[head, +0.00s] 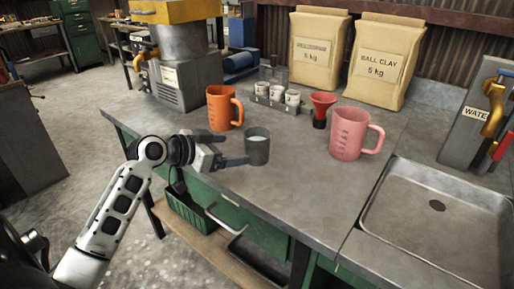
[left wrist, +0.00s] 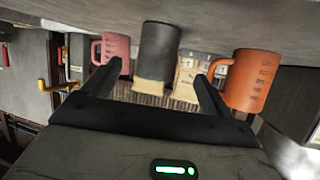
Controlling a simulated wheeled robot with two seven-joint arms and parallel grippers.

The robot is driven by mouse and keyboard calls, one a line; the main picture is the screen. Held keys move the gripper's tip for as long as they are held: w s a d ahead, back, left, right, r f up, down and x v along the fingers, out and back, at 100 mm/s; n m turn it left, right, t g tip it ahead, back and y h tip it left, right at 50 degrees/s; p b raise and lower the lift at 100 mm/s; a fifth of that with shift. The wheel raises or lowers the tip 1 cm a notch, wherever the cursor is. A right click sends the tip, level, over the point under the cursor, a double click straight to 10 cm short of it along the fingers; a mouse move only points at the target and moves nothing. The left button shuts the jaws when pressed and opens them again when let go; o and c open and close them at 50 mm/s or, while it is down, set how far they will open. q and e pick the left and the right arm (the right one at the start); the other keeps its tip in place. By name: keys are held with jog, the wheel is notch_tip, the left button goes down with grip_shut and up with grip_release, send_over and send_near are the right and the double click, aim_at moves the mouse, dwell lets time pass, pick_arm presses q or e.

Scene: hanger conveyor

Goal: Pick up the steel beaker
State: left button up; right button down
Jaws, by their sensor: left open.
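The steel beaker (head: 257,147) is a dark grey cylinder standing upright near the front edge of the workbench, with something pale inside. My left gripper (head: 234,153) is open just left of the beaker, at about its height, with its fingers pointing towards it. In the left wrist view, which is upside down, the beaker (left wrist: 157,52) shows ahead, between the directions of the two open fingers (left wrist: 158,98). Nothing is between the fingers that I can make out. My right gripper is not in view.
An orange measuring jug (head: 220,108) stands behind and left of the beaker, and a pink jug (head: 350,134) to its right.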

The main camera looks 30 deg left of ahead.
aim_at(246, 148)
pick_arm(q)
jog(key=x, duration=0.8)
jog(key=shift+w+d+f+p, duration=0.1)
jog(key=shift+d+p, duration=0.05)
jog(key=shift+p, duration=0.25)
jog(key=c, duration=1.2)
